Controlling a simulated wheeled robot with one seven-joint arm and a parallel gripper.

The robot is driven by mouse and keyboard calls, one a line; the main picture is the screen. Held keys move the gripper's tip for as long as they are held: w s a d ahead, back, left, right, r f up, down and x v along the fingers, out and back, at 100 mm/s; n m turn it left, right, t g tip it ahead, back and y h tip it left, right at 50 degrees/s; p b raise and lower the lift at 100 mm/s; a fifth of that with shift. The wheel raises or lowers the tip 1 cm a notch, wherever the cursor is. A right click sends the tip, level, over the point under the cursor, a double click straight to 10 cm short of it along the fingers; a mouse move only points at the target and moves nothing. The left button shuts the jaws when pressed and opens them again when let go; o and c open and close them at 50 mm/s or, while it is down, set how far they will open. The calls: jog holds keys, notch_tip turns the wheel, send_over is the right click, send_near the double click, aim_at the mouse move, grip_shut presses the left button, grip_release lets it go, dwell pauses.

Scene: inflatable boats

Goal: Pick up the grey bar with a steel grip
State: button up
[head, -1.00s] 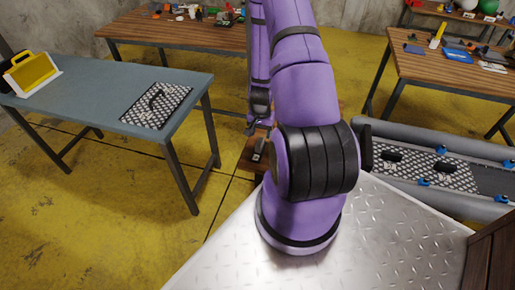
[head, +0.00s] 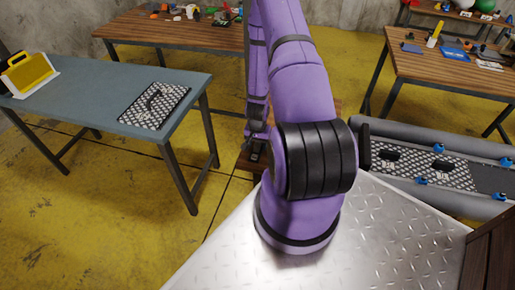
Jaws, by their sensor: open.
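A small dark grey piece with a pale spot, probably the grey bar with the steel grip (head: 254,157), lies on a low brown wooden surface (head: 243,165) behind my arm's base. It is small and partly covered, so its grip is not clear. My gripper (head: 255,144) points down right above it, open, with its fingertips close to the piece. I cannot tell whether the fingers are around it or touch it.
A blue-grey table (head: 95,95) at left bears a yellow case (head: 28,73) and a patterned mat (head: 155,105). Wooden tables with small items stand at the back left (head: 180,30) and back right (head: 460,70). A grey inflatable boat (head: 400,135) lies at right. Yellow floor between is clear.

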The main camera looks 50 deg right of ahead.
grip_shut()
notch_tip(320, 180, up, 11)
dwell(0.9)
